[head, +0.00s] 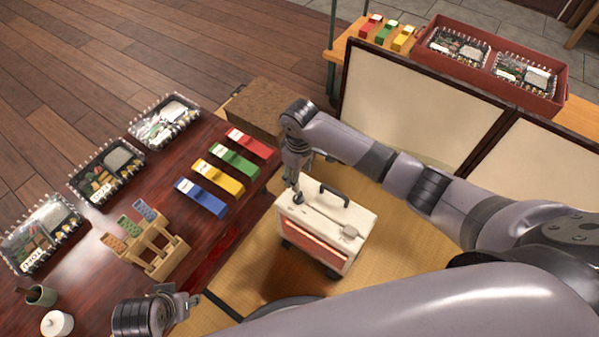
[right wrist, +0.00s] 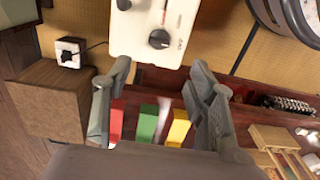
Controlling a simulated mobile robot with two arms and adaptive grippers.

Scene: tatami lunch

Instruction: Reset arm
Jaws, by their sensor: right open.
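My right gripper (head: 295,180) hangs over the left end of a white cart-like appliance (head: 345,222) with a black handle and reddish front. Whether it touches the appliance is unclear. In the right wrist view my right gripper (right wrist: 161,72) is open with nothing between its fingers; the appliance (right wrist: 152,35) shows beyond the fingertips. My left gripper (head: 178,303) is at the lower left, over the front edge of the dark red table (head: 205,262). Its fingers are too small and turned to tell whether they are open.
On the table are several coloured boxes (head: 218,178), clear-lidded lunch boxes (head: 107,168), a wooden stand (head: 158,255), a green cup (head: 40,295) and a white jar (head: 57,323). A brown box (head: 255,108) stands behind. A folding screen (head: 410,105) stands beyond my right arm.

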